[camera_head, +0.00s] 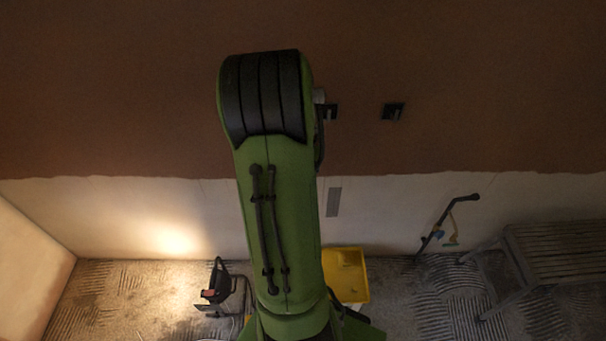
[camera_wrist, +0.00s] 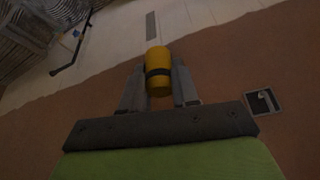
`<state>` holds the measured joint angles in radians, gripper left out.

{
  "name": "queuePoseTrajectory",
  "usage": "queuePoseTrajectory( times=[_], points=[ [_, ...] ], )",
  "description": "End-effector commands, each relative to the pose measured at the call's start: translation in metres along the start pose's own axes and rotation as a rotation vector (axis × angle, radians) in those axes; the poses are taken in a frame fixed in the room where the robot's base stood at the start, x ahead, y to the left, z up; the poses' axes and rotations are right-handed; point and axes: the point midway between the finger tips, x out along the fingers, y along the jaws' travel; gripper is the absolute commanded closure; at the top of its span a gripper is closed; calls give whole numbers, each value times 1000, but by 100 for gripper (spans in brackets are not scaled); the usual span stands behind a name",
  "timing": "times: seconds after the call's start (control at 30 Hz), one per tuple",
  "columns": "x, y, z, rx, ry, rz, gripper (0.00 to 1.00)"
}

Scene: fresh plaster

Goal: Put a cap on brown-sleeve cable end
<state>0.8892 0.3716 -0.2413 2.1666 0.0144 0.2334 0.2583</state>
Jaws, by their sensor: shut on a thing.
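My gripper (camera_wrist: 160,86) is shut on a yellow cylinder (camera_wrist: 158,59) with a dark band around it, in the middle of the wrist view; I take it for the cap. A dark square wall box (camera_wrist: 263,102) with a small pale cable end in it is to the right of the gripper, apart from it. In the head view two dark wall boxes show, one (camera_head: 331,112) just right of my arm and one (camera_head: 393,111) further right. The cable sleeve colours are too small and dim to tell. My gripper is hidden in the head view.
The wall is brown above and pale below, with a grey vertical strip (camera_head: 334,202). On the floor are a yellow tub (camera_head: 354,292) behind my arm, a work lamp (camera_head: 221,289) at left, and a slatted bench (camera_head: 565,250) at right. A dark-handled tool (camera_head: 441,226) leans near the bench.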

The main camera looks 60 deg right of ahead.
Motion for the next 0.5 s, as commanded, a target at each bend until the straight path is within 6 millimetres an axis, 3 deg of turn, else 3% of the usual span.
queuePoseTrajectory(
  times=[0.5],
  points=[
    [-40,-1,-16,-2,3,-3,98]
  ],
)
